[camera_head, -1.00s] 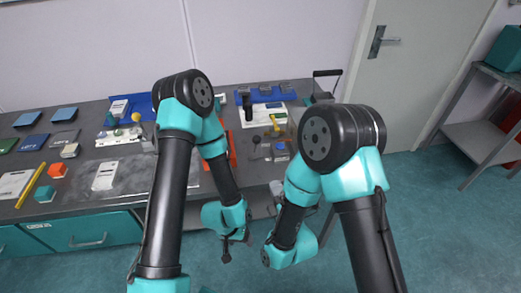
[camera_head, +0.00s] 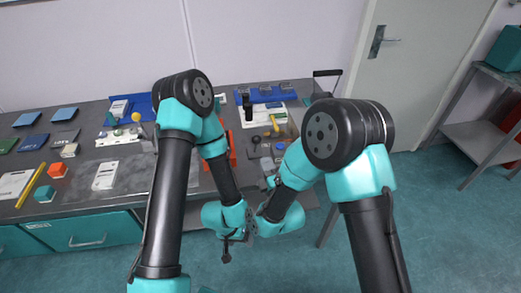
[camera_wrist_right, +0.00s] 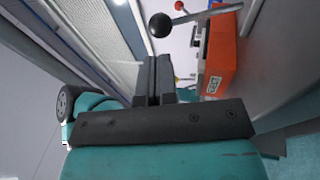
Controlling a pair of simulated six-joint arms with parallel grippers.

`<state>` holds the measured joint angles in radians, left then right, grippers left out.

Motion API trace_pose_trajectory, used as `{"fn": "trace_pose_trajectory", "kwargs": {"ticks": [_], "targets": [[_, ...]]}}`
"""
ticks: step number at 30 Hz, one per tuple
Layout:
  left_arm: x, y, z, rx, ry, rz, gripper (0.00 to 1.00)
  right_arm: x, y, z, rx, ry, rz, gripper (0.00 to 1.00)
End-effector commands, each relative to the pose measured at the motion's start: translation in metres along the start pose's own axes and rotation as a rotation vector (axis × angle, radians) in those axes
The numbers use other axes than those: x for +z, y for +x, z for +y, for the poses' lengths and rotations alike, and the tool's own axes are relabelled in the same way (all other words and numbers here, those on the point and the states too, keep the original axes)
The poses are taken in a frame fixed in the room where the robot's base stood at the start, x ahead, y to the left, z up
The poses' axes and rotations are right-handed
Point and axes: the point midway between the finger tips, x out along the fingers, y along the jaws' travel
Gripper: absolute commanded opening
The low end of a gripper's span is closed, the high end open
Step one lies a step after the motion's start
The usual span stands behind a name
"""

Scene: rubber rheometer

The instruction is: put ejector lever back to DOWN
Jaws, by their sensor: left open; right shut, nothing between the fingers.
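In the right wrist view an orange-red machine body (camera_wrist_right: 222,55) stands right of the fingers. A lever with a black ball knob (camera_wrist_right: 160,25) and a pale rod reaches out from near its top. A smaller red ball (camera_wrist_right: 179,5) on a thin rod shows beyond it. I cannot tell which is the ejector lever, or its position. My right gripper (camera_wrist_right: 155,68) is shut and empty, just short of the black knob in the picture and apart from it. My left gripper (camera_head: 227,250) hangs open in front of the bench. The orange-red machine (camera_head: 232,150) is mostly hidden behind my left arm.
The dark bench (camera_head: 130,172) carries trays, cards and small blocks. A black-knobbed item (camera_head: 256,139) and a yellow tool (camera_head: 275,122) lie right of the machine. Teal drawers (camera_head: 80,232) are below. The floor in front is open. My two wrists are close together.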

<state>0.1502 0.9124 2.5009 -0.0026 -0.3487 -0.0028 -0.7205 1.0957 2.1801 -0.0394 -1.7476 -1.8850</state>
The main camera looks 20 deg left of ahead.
Motion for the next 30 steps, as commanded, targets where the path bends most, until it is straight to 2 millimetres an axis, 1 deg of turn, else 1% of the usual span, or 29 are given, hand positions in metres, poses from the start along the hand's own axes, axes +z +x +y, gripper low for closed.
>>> {"fn": "trace_pose_trajectory", "kwargs": {"ticks": [1, 6, 9, 12, 25, 30], "targets": [[0.0, 0.0, 0.0, 0.0, 0.0, 0.0, 0.71, 0.0, 0.009, 0.001, 0.004, 0.0, -0.001, 0.0], [0.0, 0.0, 0.0, 0.0, 0.0, 0.0, 0.71, 0.0, 0.036, 0.001, 0.002, 0.0, 0.0, 0.0], [0.0, 0.0, 0.0, 0.0, 0.0, 0.0, 0.71, 0.0, 0.047, 0.0, 0.001, 0.0, 0.0, 0.0], [0.0, 0.0, 0.0, 0.0, 0.0, 0.0, 0.71, 0.0, 0.054, 0.0, 0.001, 0.0, 0.0, 0.0], [0.0, 0.0, 0.0, 0.0, 0.0, 0.0, 0.71, 0.001, 0.056, 0.0, -0.002, 0.0, -0.001, 0.0], [0.0, 0.0, 0.0, 0.0, 0.0, 0.0, 0.71, 0.008, 0.056, 0.002, -0.014, -0.001, -0.012, 0.0]]}}
